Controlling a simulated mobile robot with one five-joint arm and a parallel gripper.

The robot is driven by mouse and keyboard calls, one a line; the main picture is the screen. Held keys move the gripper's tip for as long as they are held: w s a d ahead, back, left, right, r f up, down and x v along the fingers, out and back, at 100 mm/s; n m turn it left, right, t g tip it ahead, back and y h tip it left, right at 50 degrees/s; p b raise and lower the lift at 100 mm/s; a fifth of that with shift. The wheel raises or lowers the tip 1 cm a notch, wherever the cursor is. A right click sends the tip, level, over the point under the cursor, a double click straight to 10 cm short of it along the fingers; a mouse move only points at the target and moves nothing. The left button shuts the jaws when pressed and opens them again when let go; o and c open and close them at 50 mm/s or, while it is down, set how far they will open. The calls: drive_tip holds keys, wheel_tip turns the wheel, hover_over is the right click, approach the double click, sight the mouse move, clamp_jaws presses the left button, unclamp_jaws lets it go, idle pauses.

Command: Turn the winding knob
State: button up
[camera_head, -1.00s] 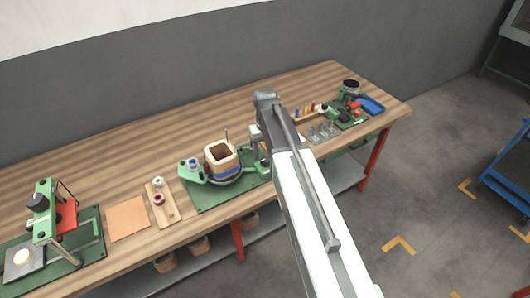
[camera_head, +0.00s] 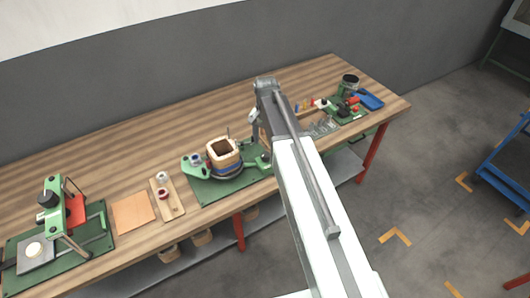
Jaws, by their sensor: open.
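The coil winder stands on a green plate (camera_head: 212,196) near the front of the bench. It bears a square wooden-coloured former (camera_head: 222,154) with blue winding below, and a green arm (camera_head: 190,171) with a blue-and-white round part (camera_head: 196,159) on its left. A green block (camera_head: 264,161) sits at its right, partly behind my arm. I cannot tell which part is the winding knob; it may be hidden. My gripper (camera_head: 254,121) hangs below my arm's end, right of the former and apart from it. It is open, small and partly hidden, with nothing seen in it.
A wooden strip with spools (camera_head: 167,207), an orange sheet (camera_head: 132,212) and a green press (camera_head: 52,205) stand to the left. A blue tray (camera_head: 370,100) and small tools lie at the right end. The back of the bench (camera_head: 130,145) is clear.

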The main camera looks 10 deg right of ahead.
sight(266, 155)
wheel_tip(266, 155, down, 8)
drive_tip(key=b, duration=0.8)
drive_tip(key=shift+r, duration=0.1)
